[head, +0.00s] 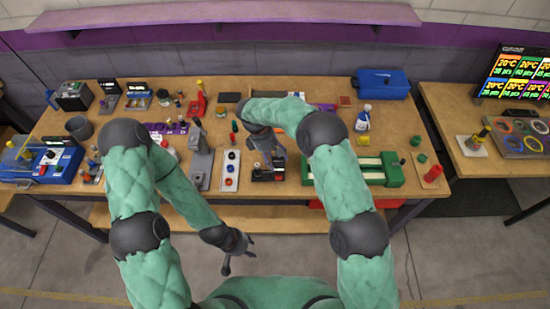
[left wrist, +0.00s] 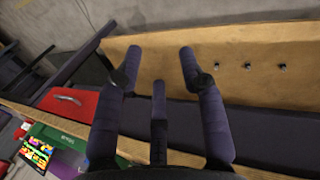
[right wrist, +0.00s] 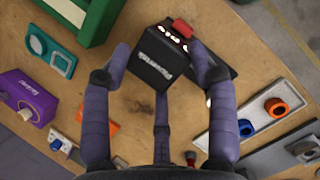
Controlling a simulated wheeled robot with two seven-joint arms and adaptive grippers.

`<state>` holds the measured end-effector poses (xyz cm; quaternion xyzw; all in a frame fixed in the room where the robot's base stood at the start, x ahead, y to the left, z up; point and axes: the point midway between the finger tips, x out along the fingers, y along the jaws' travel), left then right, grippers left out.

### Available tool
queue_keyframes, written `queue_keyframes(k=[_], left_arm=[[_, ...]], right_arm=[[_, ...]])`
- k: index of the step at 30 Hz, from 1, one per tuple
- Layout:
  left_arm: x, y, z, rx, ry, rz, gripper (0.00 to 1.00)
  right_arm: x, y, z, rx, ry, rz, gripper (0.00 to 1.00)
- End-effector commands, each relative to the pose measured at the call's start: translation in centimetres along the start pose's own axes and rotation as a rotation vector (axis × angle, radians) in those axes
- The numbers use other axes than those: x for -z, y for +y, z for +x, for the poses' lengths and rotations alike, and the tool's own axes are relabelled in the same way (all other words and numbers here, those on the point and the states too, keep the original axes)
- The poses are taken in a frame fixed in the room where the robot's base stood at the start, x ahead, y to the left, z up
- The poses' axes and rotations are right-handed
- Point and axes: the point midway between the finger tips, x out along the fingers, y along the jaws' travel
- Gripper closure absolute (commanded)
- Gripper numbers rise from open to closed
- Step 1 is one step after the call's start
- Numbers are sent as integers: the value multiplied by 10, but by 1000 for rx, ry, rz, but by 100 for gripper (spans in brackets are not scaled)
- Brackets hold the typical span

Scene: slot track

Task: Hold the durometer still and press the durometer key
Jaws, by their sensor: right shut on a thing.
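The durometer is a black block with white lettering and a red key on a dark base. It shows in the right wrist view (right wrist: 152,68) and, small and partly covered by my right gripper, in the head view (head: 263,174). The red key (right wrist: 182,28) is at the block's far end, beyond my fingertips. My right gripper (right wrist: 163,62) is shut on the durometer block, one finger at each side; it reaches down from above in the head view (head: 272,150). My left gripper (head: 238,257) is open and empty, low in front of the bench; its fingers are apart in the left wrist view (left wrist: 156,62).
A white panel with coloured rings (head: 231,171) and a grey stand (head: 201,165) are left of the durometer. A green and cream fixture (head: 375,168) is to its right. The bench front edge (head: 290,197) lies between my left gripper and the durometer.

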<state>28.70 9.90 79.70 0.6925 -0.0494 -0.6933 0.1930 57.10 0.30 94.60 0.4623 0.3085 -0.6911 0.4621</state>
Motion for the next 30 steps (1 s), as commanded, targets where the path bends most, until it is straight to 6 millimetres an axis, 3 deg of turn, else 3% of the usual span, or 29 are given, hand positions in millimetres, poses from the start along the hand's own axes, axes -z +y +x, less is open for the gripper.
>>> queue_keyframes(k=[8, 12, 14, 17, 20, 30], left_arm=[[0, 0, 0, 0, 0, 0, 60], [2, 4, -1, -6, -1, 45, 100], [4, 12, -3, -16, -5, 123, 100], [9, 32, -8, -40, -18, 355, 100], [13, 57, -18, -62, -41, 704, 100], [36, 123, -63, 33, -161, 2057, 100]], right_arm=[[0, -1, 2, 3, -2, -2, 100], [0, -1, 2, 4, -2, -2, 100], [0, -2, 2, 4, -2, -2, 100], [0, -2, 2, 4, -3, -2, 100], [0, -2, 2, 4, -3, -2, 100], [0, -2, 2, 5, -3, -2, 100]])
